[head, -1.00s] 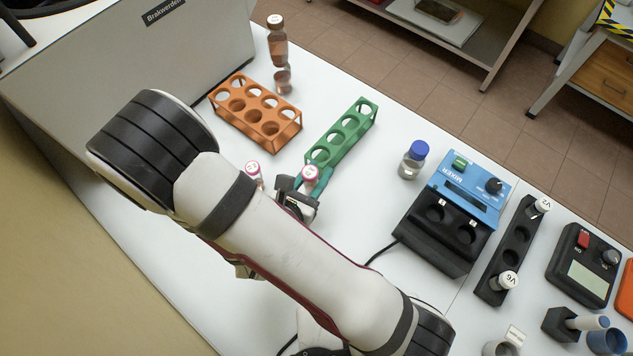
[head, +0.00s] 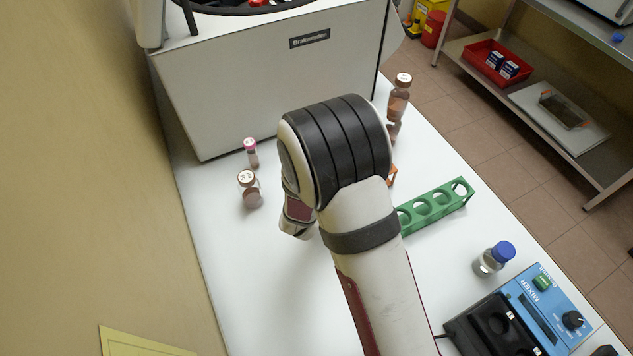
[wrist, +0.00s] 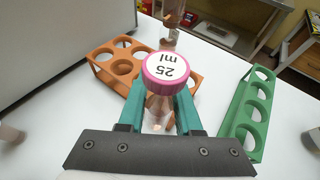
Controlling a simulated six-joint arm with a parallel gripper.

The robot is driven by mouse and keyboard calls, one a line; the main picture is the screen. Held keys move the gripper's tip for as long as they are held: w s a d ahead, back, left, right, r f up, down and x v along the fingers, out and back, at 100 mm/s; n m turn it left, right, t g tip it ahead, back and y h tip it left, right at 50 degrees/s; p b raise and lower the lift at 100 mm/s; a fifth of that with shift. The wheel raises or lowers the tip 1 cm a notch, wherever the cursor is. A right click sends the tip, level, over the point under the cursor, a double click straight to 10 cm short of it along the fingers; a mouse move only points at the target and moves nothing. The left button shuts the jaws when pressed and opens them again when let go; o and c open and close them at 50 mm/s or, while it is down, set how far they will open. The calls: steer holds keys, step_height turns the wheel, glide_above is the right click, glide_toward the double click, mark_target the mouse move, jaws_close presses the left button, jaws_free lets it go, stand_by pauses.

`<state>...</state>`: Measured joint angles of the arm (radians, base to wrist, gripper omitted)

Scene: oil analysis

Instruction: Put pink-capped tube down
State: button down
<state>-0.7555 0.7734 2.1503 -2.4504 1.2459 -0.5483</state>
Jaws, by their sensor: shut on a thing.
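In the head view my arm hides the gripper and the held tube. Another pink-capped tube (head: 251,153) stands on the table at left, with a pale-capped vial (head: 250,189) just in front of it.
An orange rack (wrist: 103,72) is ahead left in the wrist view, a green rack (wrist: 240,118) at right. A brown bottle (head: 399,98) stands behind. A blue-capped bottle (head: 491,261) and a blue mixer (head: 545,300) are at right. A large grey machine (head: 270,85) borders the back.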

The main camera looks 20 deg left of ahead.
steer(key=a+f, duration=0.1)
steer(key=a, duration=0.1)
steer(key=a+f, duration=0.2)
steer(key=a, duration=0.1)
steer(key=a+f, duration=0.1)
steer(key=a, duration=0.1)
steer(key=shift+a+f, duration=0.15)
steer(key=shift+f, duration=0.05)
steer(key=shift+a+f, duration=0.15)
steer(key=shift+f, duration=2)
steer(key=shift+f, duration=0.1)
steer(key=c, duration=0.6)
jaws_free()
steer(key=v, duration=1.2)
steer(key=shift+r, duration=0.25)
